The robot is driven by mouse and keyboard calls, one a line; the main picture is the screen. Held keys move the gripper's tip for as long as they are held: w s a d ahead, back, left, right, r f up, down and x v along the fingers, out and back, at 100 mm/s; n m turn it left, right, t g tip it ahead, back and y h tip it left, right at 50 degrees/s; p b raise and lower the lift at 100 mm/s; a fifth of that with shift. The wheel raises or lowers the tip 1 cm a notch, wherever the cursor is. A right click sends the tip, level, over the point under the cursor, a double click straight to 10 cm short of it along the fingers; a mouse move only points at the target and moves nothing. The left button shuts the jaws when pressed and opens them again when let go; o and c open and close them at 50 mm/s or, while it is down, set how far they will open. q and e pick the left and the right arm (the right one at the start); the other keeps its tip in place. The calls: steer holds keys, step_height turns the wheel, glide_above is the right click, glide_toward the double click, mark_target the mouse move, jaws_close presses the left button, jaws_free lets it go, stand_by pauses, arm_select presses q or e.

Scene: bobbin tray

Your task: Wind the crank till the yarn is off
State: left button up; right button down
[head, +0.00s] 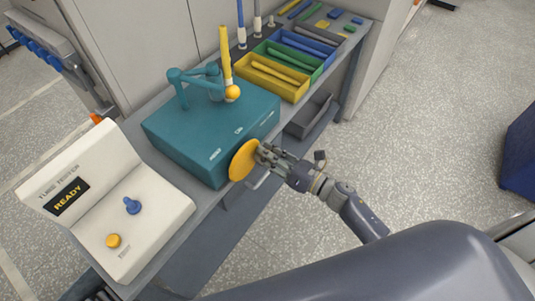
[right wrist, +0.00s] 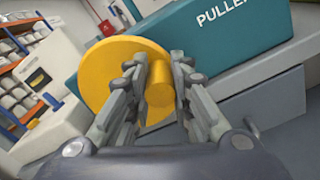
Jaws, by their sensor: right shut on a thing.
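The crank is a yellow disc (head: 243,162) on the front of the teal puller box (head: 190,140). In the right wrist view the disc (right wrist: 108,72) carries a round yellow knob (right wrist: 160,88). My right gripper (head: 264,155) is shut on this knob, with one finger on each side in the right wrist view (right wrist: 160,100). A yellow tube (head: 225,52) stands upright above the box, beside a teal bent arm (head: 193,73), with a yellow ball (head: 232,92) at its foot. I cannot make out loose yarn. My left gripper is not in view.
A white tube tester (head: 150,215) with a READY display, a blue lever and a yellow button stands left of the box. Yellow (head: 284,92), green and blue trays with tubes lie behind it. A grey open bin (head: 310,115) hangs at the bench front.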

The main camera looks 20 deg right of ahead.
mark_target(245, 175)
steer(key=f+m, duration=0.1)
steer(key=m+b, duration=0.1)
steer(key=m, duration=0.1)
steer(key=shift+f+m, duration=0.3)
steer(key=shift+f, duration=0.1)
steer(key=f+m, duration=0.1)
steer(key=m, duration=0.1)
steer(key=a+f+m+b, duration=0.1)
steer(key=m, duration=0.2)
steer(key=s+m, duration=0.1)
steer(key=m, duration=0.2)
steer(key=shift+a+f+b, duration=0.2)
steer(key=shift+f+b, duration=0.1)
steer(key=shift+f, duration=0.1)
steer(key=m, duration=0.2)
steer(key=shift+s+a+f+m, duration=0.3)
steer(key=shift+s+a+m, duration=0.05)
steer(key=shift+a+m, duration=0.05)
steer(key=m, duration=0.1)
steer(key=a+m, duration=0.1)
steer(key=shift+s+f+m+p, duration=0.15)
steer(key=shift+s+m+p, duration=0.15)
steer(key=shift+s+m, duration=0.1)
steer(key=m, duration=0.2)
steer(key=s+a+m+p, duration=0.1)
steer(key=m, duration=0.1)
steer(key=a+m, duration=0.1)
steer(key=m, duration=0.1)
steer(key=shift+s, duration=0.25)
